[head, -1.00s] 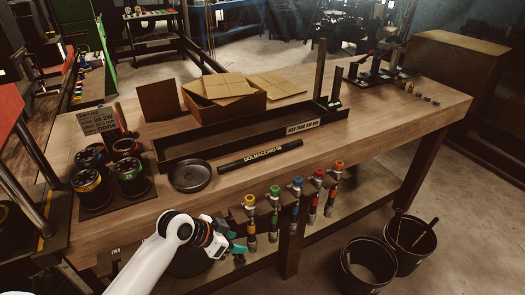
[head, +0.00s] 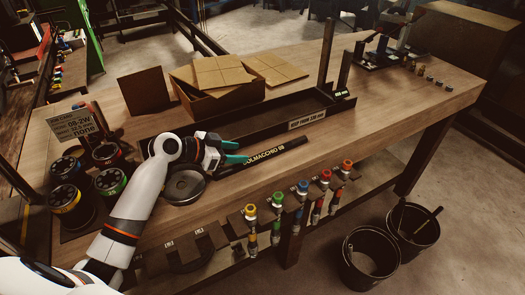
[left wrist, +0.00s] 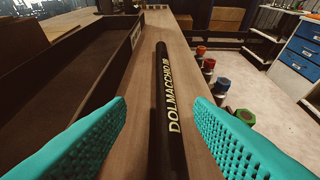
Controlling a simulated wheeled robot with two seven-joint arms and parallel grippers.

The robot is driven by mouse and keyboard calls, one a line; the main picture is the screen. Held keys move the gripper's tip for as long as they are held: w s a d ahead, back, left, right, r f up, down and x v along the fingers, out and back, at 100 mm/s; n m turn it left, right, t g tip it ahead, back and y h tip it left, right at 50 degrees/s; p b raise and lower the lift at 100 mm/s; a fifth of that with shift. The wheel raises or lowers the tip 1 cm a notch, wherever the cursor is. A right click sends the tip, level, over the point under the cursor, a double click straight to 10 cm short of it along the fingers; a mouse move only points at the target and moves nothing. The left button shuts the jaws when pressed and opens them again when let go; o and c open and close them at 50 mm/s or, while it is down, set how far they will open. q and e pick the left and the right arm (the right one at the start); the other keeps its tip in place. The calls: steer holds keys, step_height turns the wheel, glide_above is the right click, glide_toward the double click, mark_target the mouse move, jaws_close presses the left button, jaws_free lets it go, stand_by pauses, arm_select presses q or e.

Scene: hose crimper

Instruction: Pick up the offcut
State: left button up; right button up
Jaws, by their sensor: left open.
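A black hose piece (head: 262,161) with yellow-white lettering lies flat on the wooden bench; I take it to be the offcut. It runs along the front of the long dark tray. My left gripper (head: 240,152) is open and empty, with teal fingers, above the hose's left part. In the left wrist view the hose (left wrist: 165,125) runs lengthwise between the two spread fingers (left wrist: 160,108), ahead of and below them, with no visible contact. Its near end is cut off by the bottom of that view. My right gripper is not in view.
The dark tray (head: 308,125) with a raised wall lies just behind the hose. A round dish (head: 184,187) sits under my left arm. Several coloured fittings (head: 303,187) line the bench's front edge. Two buckets (head: 371,260) stand on the floor.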

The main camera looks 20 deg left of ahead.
mark_target(258, 156)
arm_select(q)
steer(key=shift+x, duration=1.05)
steer(key=shift+w+d+f, duration=0.1)
steer(key=shift+w+d, duration=0.1)
steer(key=shift+d, duration=0.05)
steer(key=shift+w+d+f+p, duration=0.2)
steer(key=shift+w+p, duration=0.1)
steer(key=shift+p, duration=0.25)
steer(key=x, duration=0.1)
steer(key=p+x, duration=0.1)
steer(key=x, duration=0.1)
steer(key=shift+d, duration=0.35)
steer(key=shift+w+d+f+p, duration=0.15)
steer(key=shift+d+f+p, duration=0.05)
steer(key=shift+f+p, duration=0.1)
steer(key=shift+w+f, duration=0.1)
steer(key=shift+f, duration=0.05)
steer(key=c, duration=0.6)
jaws_close()
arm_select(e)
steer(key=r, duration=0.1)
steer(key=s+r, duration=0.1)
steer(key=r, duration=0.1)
